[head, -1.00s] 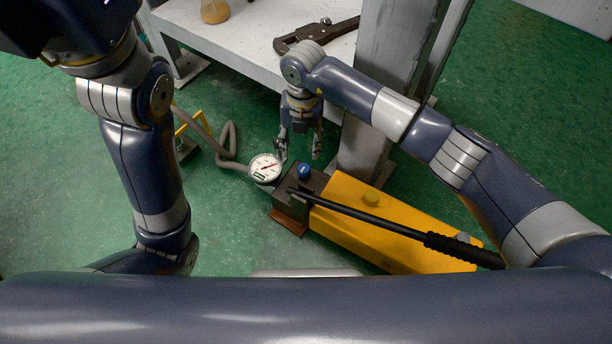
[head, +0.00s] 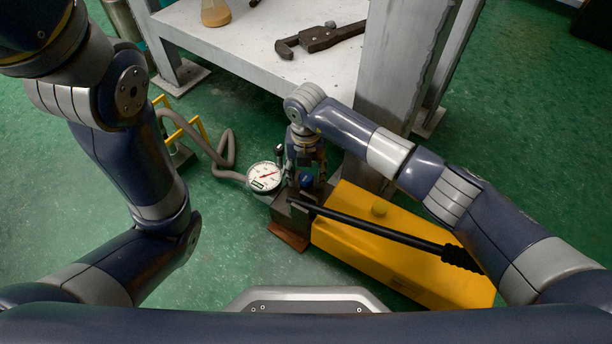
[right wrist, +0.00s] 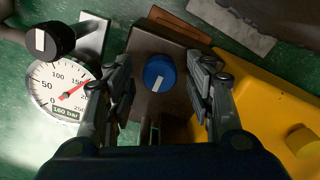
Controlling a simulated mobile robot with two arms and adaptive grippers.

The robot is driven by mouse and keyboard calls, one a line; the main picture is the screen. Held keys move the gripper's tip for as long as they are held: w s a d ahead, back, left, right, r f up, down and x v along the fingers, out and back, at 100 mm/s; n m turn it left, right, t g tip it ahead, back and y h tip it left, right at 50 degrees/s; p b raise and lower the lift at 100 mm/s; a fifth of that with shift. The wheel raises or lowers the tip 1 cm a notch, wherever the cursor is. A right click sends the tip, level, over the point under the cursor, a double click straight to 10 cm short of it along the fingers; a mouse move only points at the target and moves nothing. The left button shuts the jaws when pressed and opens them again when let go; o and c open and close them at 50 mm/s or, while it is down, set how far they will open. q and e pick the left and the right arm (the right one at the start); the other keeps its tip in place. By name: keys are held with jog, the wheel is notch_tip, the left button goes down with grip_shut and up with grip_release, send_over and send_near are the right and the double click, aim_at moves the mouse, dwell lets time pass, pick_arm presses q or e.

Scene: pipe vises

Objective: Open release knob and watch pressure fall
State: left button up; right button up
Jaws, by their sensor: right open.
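The blue release knob (right wrist: 159,73) sits on the dark metal block (right wrist: 140,45) of the yellow hand pump (head: 370,240). It also shows in the head view (head: 306,181). Its white mark is nearly upright in the right wrist view. My right gripper (right wrist: 163,68) is open, pointing down, with one finger on each side of the knob; I cannot tell whether they touch it. The round white pressure gauge (right wrist: 66,92) has a red needle pointing up and right, near the 150 mark, with a "160 bar" label. My left gripper is out of view.
A black knob (right wrist: 48,40) with a white mark is beside the gauge. The black pump lever (head: 380,228) lies across the pump. A grey hose (head: 225,150) runs left to a yellow frame (head: 185,130). A wrench (head: 320,38) lies on the bench (head: 235,60).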

jog(key=c, duration=1.1)
jog(key=shift+o, duration=0.2)
